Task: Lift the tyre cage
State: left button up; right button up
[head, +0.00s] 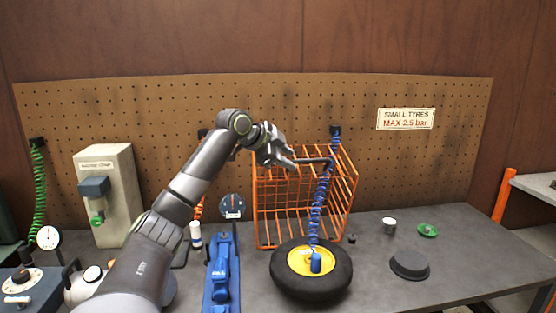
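The orange wire tyre cage (264,220) stands on the grey bench against the pegboard. A black tyre with a yellow hub (290,286) lies flat on the bench in front of the cage, outside it. A blue coiled hose (318,205) hangs from a wall fitting down to the hub, in front of the cage. My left gripper (296,158) is at the cage's upper left part, in front of its top bars. Its fingers overlap the bars and a dark piece near the hose, so I cannot tell whether it grips anything. My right gripper is out of view.
A blue tool (221,270) and a gauge (232,206) stand left of the tyre. A dark round lid (409,265), a white cup (389,225) and a green dish (428,230) sit to the right. A beige box (113,195) stands at the back left. The bench's right end is clear.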

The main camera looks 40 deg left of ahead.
pick_arm(q)
jog(key=shift+b+v, duration=0.4)
jog(key=shift+v, duration=1.5)
